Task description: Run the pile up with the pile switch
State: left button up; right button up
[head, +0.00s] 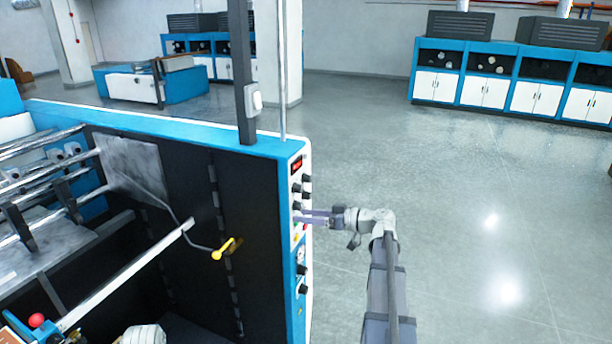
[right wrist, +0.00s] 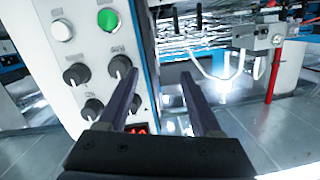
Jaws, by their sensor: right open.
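The control panel (head: 304,240) is on the end of the blue and white machine (head: 215,130), with dark knobs, buttons and a red display. It also shows in the right wrist view (right wrist: 88,50), with a white button (right wrist: 62,30), a green button (right wrist: 107,20) and several black knobs (right wrist: 76,75). Labels are too small to read, so I cannot tell which is the pile switch. My right gripper (head: 304,216) is open and empty at the panel. In the right wrist view its fingers (right wrist: 159,76) overlap the panel's edge; contact is unclear. My left gripper is out of view.
A yellow-handled crank (head: 223,248) sticks out from the machine's dark side. An upright post (head: 243,75) rises behind the panel. Blue cabinets (head: 490,75) stand at the back wall. The floor (head: 480,200) to the right is clear.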

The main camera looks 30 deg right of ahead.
aim_at(302, 190)
jog(key=s+d+r+t+p, duration=0.1)
jog(key=s+d+r+t, duration=0.1)
jog(key=d+r, duration=0.4)
jog(key=shift+h, duration=0.4)
jog(key=shift+w+d+f+x, duration=0.1)
jog(key=shift+d+f+x, duration=0.1)
jog(key=shift+x, duration=1.1)
jog(key=shift+w+d+f+x, duration=0.1)
jog(key=shift+d+x, duration=0.05)
jog(key=shift+x, duration=1.15)
jog(key=shift+w+d+f+x, duration=0.1)
jog(key=shift+d+x, duration=0.1)
jog(key=shift+x, duration=1.1)
jog(key=shift+c, duration=0.3)
grip_shut()
